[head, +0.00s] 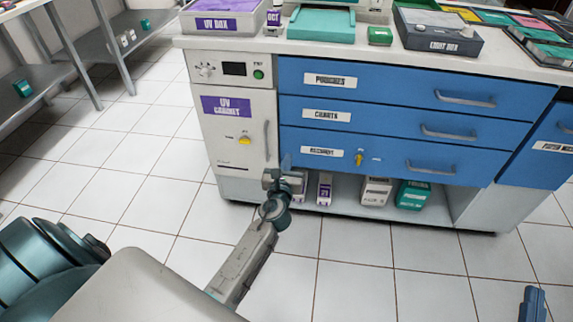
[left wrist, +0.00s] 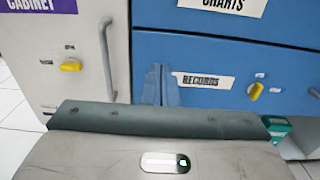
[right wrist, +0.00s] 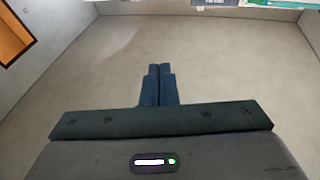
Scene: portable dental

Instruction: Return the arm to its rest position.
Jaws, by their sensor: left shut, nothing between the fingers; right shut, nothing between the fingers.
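My left arm reaches up from the bottom of the head view. My left gripper (head: 286,163) is shut and empty, in front of the cabinet near the lower-left corner of the blue records drawer (head: 390,160). In the left wrist view the shut fingers (left wrist: 160,85) point at that drawer, left of its label; I cannot tell whether they touch it. My right gripper (head: 533,300) shows at the bottom right of the head view, over the floor. Its blue fingers (right wrist: 157,85) are together and empty in the right wrist view.
The grey UV cabinet door (head: 240,130) with its handle stands left of the drawers. Several boxes, one of them green (head: 413,195), stand on the low shelf. A metal rack (head: 75,50) is at the upper left. The tiled floor (head: 130,170) is open in front.

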